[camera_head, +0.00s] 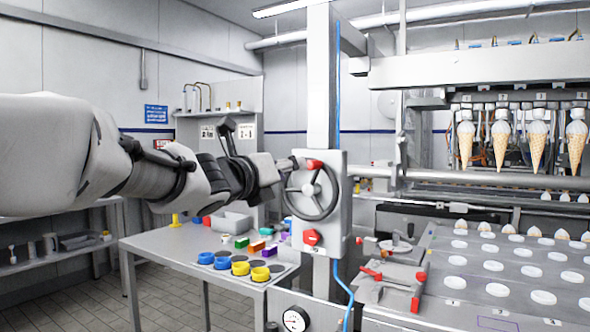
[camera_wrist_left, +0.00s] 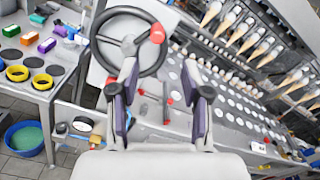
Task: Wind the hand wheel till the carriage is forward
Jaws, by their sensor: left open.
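The hand wheel (camera_head: 289,200) is a dark ring with grey spokes on a pale upright plate; it also shows in the left wrist view (camera_wrist_left: 99,52). Its red knob (camera_head: 314,165) sits at the top of the rim in the head view; it shows in the left wrist view too (camera_wrist_left: 157,33). My left gripper (camera_head: 291,164) is open, just left of the knob in the head view. In the left wrist view its fingers (camera_wrist_left: 160,70) point at the wheel, with the knob just beyond the tips. A beam with cone grippers (camera_head: 470,70) holds several cones; I cannot tell whether it is the carriage.
A table (camera_head: 160,240) with coloured blocks and rings stands at left. A plate with white discs (camera_head: 490,265) and a red-handled fixture (camera_head: 390,285) lie at right. A blue tub (camera_wrist_left: 25,138) is on the floor.

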